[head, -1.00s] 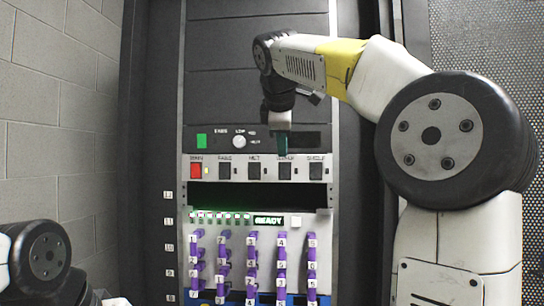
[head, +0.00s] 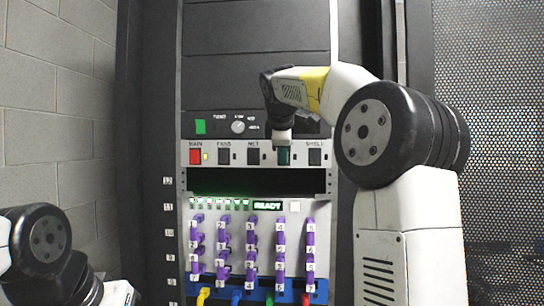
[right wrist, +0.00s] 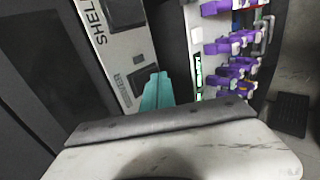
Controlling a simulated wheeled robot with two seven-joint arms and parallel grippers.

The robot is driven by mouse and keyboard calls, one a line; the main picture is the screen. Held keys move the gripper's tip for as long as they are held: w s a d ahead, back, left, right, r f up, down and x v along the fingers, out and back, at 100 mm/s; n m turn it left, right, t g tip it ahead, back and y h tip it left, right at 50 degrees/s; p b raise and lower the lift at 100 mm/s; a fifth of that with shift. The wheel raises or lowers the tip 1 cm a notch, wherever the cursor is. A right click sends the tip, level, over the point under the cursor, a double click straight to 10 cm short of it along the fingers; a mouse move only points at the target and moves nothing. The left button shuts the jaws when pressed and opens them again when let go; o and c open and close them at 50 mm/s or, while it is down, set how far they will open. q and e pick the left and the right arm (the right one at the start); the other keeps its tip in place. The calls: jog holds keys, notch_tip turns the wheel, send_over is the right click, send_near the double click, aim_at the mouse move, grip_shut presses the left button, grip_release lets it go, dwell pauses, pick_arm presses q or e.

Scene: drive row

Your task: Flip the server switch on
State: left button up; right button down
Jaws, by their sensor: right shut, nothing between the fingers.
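The switch panel (head: 210,144) carries a row of rocker switches: red MAIN (head: 195,157), then dark FANS (head: 224,157), NET (head: 253,157), the fourth one and SHELF (head: 315,157). My right gripper (head: 284,156) is shut and empty, its teal fingertips in front of the fourth switch and covering it in the head view. In the right wrist view the teal fingertips (right wrist: 157,92) are beside the dark SERVER switch (right wrist: 143,77); whether they touch it, and the switch's position, I cannot tell. My left gripper is out of view; only part of that arm shows at lower left.
Below the switches are a dark slot (head: 250,181), a lit READY display (head: 268,206) and rows of purple plugs (head: 252,240). A unit with a round knob (head: 238,127) is above. A perforated panel (head: 500,120) stands at right, a block wall (head: 50,110) at left.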

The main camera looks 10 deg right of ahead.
jog(key=shift+w+f, duration=0.15)
jog(key=shift+w, duration=0.05)
dwell(0.4)
jog(key=shift+d+r, duration=0.1)
jog(key=shift+r, duration=0.85)
